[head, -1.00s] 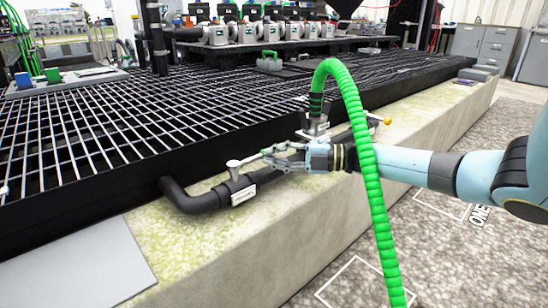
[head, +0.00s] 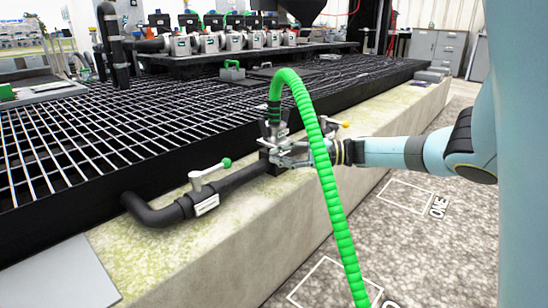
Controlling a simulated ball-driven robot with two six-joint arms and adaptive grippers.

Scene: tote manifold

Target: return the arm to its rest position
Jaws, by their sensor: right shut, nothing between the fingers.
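My right arm (head: 385,152) is light blue with black joints and reaches in from the right. Its gripper (head: 276,157) is shut and empty, beside the base of the green ribbed hose (head: 318,140). It is to the right of the green-knobbed valve lever (head: 208,174) and apart from it. The hose crosses in front of the arm near the wrist. The gripper overlaps the dark hose fitting (head: 276,128) in the picture; I cannot tell whether they touch. My left gripper is out of view.
A black pipe (head: 160,214) runs along the pale concrete ledge (head: 270,215), beside the black grating (head: 100,140). A row of pumps (head: 235,41) stands at the back. Gravel floor (head: 400,240) is open at lower right.

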